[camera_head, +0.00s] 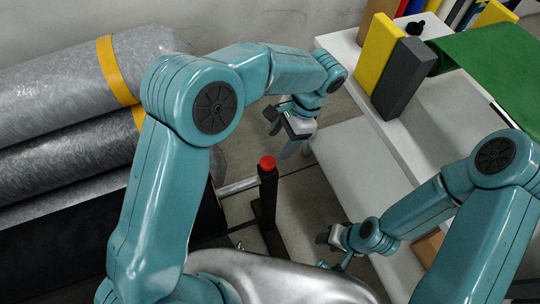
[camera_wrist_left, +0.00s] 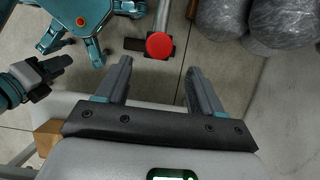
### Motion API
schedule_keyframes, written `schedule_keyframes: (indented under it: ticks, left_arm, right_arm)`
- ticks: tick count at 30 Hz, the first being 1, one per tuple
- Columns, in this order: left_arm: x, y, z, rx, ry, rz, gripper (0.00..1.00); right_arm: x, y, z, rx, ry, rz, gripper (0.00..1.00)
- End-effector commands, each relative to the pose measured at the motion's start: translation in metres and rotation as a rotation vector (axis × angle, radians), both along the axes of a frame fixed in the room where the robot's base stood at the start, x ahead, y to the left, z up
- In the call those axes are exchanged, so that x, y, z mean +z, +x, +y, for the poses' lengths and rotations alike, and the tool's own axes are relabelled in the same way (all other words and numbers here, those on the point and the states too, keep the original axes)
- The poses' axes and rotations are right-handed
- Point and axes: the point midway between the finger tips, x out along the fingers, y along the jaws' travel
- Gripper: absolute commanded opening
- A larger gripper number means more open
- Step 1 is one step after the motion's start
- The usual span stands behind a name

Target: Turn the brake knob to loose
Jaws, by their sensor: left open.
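A red round knob (camera_head: 267,163) sits on top of a dark upright post (camera_head: 268,200) in the middle of the head view. In the left wrist view the red knob (camera_wrist_left: 159,45) shows as a disc just beyond the fingertips, between their lines. My left gripper (camera_head: 282,138) is open and empty, above and slightly right of the knob in the head view, apart from it. Its two fingers (camera_wrist_left: 159,70) are spread wide in the wrist view. My right gripper (camera_head: 328,250) is low, right of the post; its finger gap is unclear. No knob marking is readable.
Grey wrapped rolls (camera_head: 60,85) with yellow straps lie at the left. A white bench (camera_head: 360,75) stands at the right, bearing a yellow block (camera_head: 379,50), a dark grey block (camera_head: 403,78) and a green sheet (camera_head: 495,62). A metal bar (camera_head: 238,186) runs beside the post.

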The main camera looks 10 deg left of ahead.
Motion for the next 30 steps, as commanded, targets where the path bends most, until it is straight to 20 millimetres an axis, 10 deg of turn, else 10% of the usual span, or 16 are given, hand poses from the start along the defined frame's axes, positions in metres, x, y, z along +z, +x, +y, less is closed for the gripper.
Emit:
schedule_keyframes:
  ticks: [12, 24, 30]
  left_arm:
    - [-0.074, -0.015, 0.024, -0.001, 0.002, 0.003, 0.67]
    - [-0.082, -0.014, 0.026, -0.001, 0.000, 0.000, 0.67]
    - [-0.082, -0.014, 0.026, -0.001, 0.000, 0.000, 0.15]
  right_arm:
    - [-0.003, 0.000, 0.000, 0.000, 0.000, 0.000, 0.43]
    - [-0.003, 0.000, 0.000, 0.000, 0.000, 0.000, 0.43]
    - [-0.003, 0.000, 0.000, 0.000, 0.000, -0.001, 0.43]
